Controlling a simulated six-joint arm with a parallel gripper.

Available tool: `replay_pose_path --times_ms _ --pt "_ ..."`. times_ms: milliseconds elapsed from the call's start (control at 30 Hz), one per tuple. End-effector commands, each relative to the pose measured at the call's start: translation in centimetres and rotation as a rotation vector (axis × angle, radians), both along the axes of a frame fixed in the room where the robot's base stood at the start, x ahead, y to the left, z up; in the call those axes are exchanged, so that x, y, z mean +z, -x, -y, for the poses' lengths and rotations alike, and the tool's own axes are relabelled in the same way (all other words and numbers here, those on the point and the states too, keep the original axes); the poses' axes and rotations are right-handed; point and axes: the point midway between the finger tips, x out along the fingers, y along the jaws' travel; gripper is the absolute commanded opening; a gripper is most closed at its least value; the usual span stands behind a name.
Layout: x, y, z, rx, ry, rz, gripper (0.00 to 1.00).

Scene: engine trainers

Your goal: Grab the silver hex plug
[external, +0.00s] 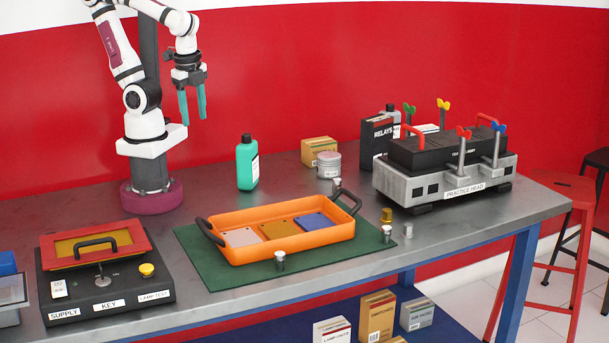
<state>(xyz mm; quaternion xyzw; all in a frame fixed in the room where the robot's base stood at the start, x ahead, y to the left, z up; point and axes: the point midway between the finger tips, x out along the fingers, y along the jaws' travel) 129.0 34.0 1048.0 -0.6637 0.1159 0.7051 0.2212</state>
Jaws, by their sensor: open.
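My gripper (192,121) hangs high above the back left of the bench, its two teal fingers pointing down, open and empty. Several small silver pieces stand on the bench, far below and to the right of it. One silver piece (280,261) stands on the green mat in front of the orange tray. Another silver piece (387,234) is at the mat's right edge, and a silver piece (408,230) stands on bare bench beside it. A further silver piece (337,185) is behind the tray. They are too small to tell which is the hex plug.
A brass piece (386,216) stands near the silver ones. The orange tray (290,250) with black handles holds coloured plates on the green mat (205,262). A green bottle (247,163), the practice head (440,175) and a switch box (105,290) stand around it.

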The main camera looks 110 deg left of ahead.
Motion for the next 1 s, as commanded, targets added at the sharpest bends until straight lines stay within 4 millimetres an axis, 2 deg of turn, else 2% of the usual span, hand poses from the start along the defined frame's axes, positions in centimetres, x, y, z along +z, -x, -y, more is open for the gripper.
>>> replay_pose_path --times_ms 300,400,667,733,767,867,933,967,1000 --pt "0.0 0.0 0.0 0.0 0.0 0.0 0.5" --pt "0.0 0.0 0.0 0.0 0.0 0.0 0.62" --pt "0.0 -0.1 0.1 0.009 0.006 -0.002 0.62" --pt "0.0 -0.9 1.0 0.088 0.059 -0.017 0.62" --pt "-0.1 -1.7 1.8 0.154 0.103 -0.03 0.62" --pt "-0.3 -6.8 5.3 0.525 0.328 -0.099 0.62" --pt "-0.9 -12.6 7.2 0.87 0.517 -0.164 0.62" --pt "-1.2 -15.4 7.6 1.025 0.595 -0.196 0.62" --pt "-2.0 -19.4 7.4 1.236 0.701 -0.242 0.62"
